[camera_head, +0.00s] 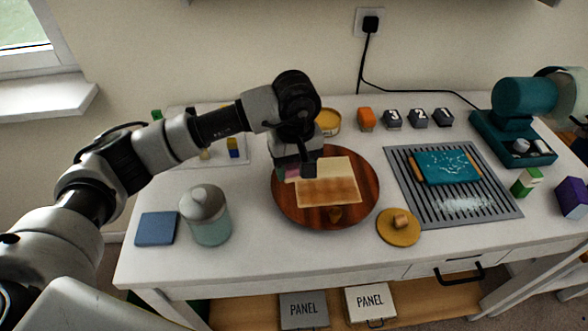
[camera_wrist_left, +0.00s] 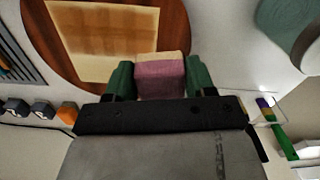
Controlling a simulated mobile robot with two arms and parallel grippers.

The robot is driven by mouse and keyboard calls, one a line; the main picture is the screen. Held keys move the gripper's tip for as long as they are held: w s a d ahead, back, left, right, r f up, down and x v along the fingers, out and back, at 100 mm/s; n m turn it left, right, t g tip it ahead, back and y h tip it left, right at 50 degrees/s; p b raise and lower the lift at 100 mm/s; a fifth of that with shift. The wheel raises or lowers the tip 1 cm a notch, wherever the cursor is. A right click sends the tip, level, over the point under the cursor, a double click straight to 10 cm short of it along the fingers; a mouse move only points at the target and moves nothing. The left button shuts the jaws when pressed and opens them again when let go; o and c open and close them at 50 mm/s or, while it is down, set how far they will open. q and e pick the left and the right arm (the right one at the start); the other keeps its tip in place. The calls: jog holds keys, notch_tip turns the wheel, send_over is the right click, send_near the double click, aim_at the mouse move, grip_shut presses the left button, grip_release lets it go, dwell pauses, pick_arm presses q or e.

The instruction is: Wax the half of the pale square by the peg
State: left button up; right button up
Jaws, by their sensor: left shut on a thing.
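The pale square (camera_head: 328,167) lies on a round reddish-brown wooden board (camera_head: 283,205). Its near half is streaked amber brown and its far half is pale cream. A small brown peg (camera_head: 335,214) stands at the board's near rim, beside the amber half. My left gripper (camera_head: 296,170) is over the square's far left corner. In the left wrist view its green fingers (camera_wrist_left: 150,78) are shut on a pink block with a cream face (camera_wrist_left: 160,78). The square (camera_wrist_left: 100,40) shows beyond the block. I cannot tell whether the block touches it. My right gripper is not in view.
A mustard disc with a wooden knob (camera_head: 398,228) lies right of the board. A grey ribbed mat (camera_head: 480,211) bears a teal slab. A lidded jar (camera_head: 207,218) and blue pad (camera_head: 157,228) stand left. An amber tin (camera_head: 328,122) and numbered blocks (camera_head: 418,118) stand behind.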

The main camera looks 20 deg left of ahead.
pick_arm(q)
jog(key=shift+r+p, duration=0.3)
jog(key=shift+r, duration=0.85)
